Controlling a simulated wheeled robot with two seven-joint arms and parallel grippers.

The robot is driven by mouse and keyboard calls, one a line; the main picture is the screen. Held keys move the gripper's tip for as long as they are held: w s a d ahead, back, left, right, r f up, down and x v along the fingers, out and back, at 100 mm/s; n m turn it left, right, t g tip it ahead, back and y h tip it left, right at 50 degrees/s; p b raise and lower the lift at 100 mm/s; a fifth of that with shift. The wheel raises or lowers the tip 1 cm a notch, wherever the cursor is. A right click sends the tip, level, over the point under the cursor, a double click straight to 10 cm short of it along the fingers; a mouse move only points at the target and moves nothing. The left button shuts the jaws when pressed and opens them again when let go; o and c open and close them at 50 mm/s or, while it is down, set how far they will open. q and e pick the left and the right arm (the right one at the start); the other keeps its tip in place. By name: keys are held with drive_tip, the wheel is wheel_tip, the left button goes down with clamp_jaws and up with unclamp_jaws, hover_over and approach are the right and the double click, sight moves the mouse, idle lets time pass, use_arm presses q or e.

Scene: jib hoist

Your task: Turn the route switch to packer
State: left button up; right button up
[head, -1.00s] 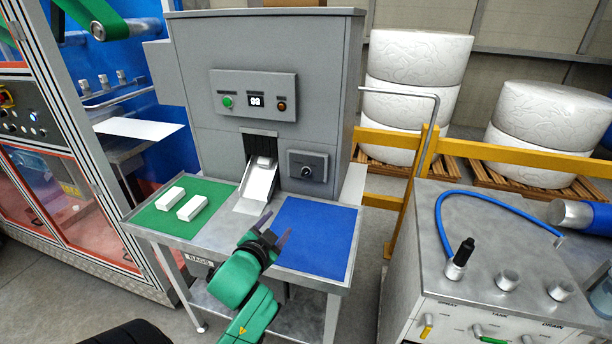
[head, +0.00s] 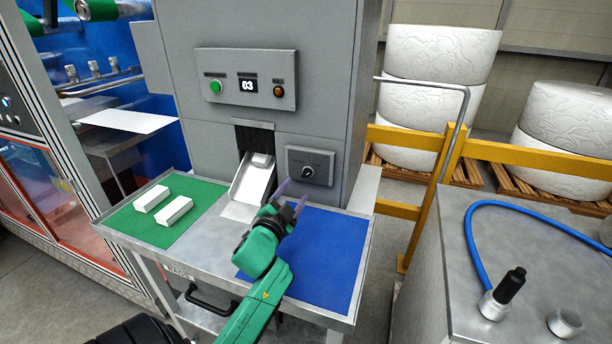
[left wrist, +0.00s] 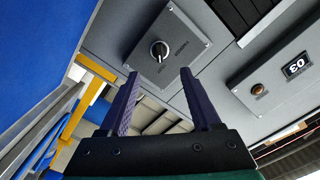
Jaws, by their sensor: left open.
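The route switch (head: 307,172) is a small dark rotary knob with a light mark, on a grey plate on the front of the grey machine. It shows near the top of the left wrist view (left wrist: 159,50), ahead of my fingers. My right gripper is not in view.
A panel (head: 246,79) with a green button, a "03" display and an orange button is above the switch. A metal chute (head: 253,180) is to its left. Two white blocks lie on the green mat (head: 130,228). The blue mat (head: 325,255) is bare. A yellow rail (head: 398,137) stands right.

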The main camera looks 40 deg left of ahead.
sight(307, 174)
use_arm(q)
drive_tip(key=x, duration=0.8)
drive_tip(key=shift+w+a+p, duration=0.15)
drive_tip(key=shift+w+p, duration=0.2)
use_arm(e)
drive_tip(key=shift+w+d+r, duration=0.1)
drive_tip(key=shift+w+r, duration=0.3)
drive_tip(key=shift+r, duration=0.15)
use_arm(q)
clamp_jaws()
